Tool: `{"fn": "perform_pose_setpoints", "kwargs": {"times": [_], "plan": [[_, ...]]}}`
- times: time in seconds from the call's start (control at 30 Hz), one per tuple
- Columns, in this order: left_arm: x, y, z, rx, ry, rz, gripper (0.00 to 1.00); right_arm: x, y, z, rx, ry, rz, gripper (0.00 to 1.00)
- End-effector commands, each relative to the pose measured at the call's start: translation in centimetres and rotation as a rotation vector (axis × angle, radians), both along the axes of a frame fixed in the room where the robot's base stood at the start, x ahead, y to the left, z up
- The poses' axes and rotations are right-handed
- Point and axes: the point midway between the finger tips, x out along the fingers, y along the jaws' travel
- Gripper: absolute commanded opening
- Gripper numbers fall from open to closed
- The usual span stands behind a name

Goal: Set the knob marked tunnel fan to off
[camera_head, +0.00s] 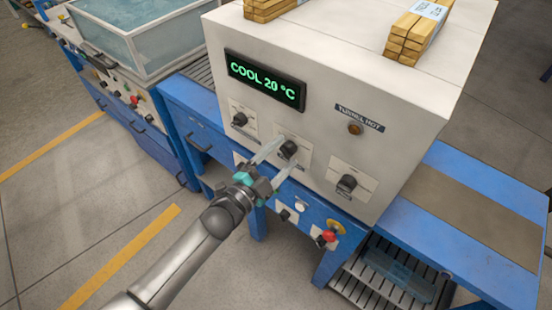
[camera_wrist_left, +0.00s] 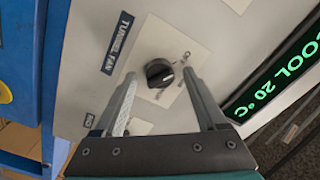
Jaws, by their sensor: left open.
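The tunnel fan knob (camera_wrist_left: 160,72) is black and round, on a pale plate on the white machine face. Its dark label reading TUNNEL FAN (camera_wrist_left: 117,42) shows beside it in the left wrist view. In the head view this appears to be the middle knob (camera_head: 288,149) of three. My left gripper (camera_head: 279,158) is open, with its fingers pointing at that knob. In the left wrist view the knob shows between the fingertips of the gripper (camera_wrist_left: 159,77); I cannot tell whether they touch it. The knob's exact setting is too small to read. My right gripper is not in view.
Similar black knobs sit at left (camera_head: 239,119) and right (camera_head: 346,184). The green display (camera_head: 265,80) reads COOL 20 °C. An orange lamp (camera_head: 355,128) is labelled TUNNEL HOT. A red button (camera_head: 328,237) is below. Wood bundles (camera_head: 410,38) lie on top.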

Motion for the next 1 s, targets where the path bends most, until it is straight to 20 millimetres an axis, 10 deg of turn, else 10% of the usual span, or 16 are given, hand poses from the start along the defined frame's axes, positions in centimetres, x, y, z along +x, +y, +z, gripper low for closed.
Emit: {"fn": "perform_pose_setpoints", "kwargs": {"times": [1.0], "plan": [[-11.9,8.6,-0.1,0.0,0.001,-0.001,0.74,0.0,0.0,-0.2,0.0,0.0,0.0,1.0]]}}
